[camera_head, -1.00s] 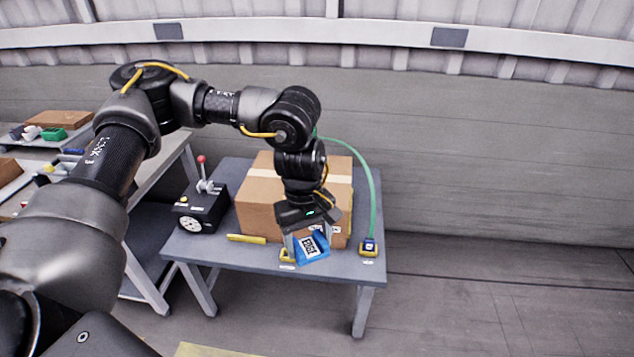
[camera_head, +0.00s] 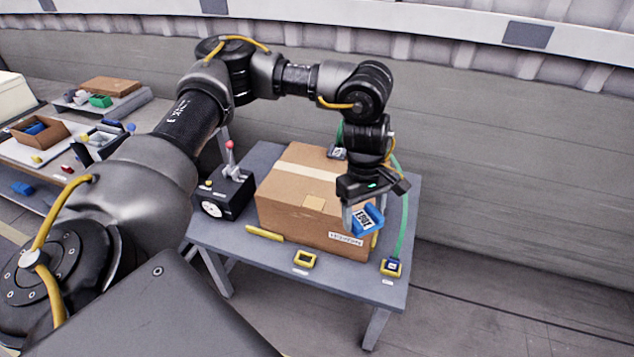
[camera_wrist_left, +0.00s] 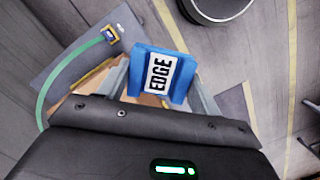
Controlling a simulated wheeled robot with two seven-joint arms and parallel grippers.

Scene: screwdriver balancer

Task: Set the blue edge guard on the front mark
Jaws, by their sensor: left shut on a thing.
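The blue edge guard (camera_head: 368,219), with a white label reading EDGE, is clamped between the fingers of my left gripper (camera_head: 362,212). They hold it in the air by the box's right front corner. In the left wrist view the guard (camera_wrist_left: 160,74) sits between both fingertips, label facing the camera. A small yellow square frame (camera_head: 304,259) lies on the table near its front edge, left of and below the guard. Its white tag is too small to read, so I cannot tell whether it is the front mark. My right gripper is out of view.
A taped cardboard box (camera_head: 300,205) fills the middle of the grey table (camera_head: 345,285). A green strap (camera_head: 402,225) runs down to a yellow-framed block (camera_head: 391,267) at the right. A black lever unit (camera_head: 224,194) and a yellow bar (camera_head: 264,233) are at the left.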

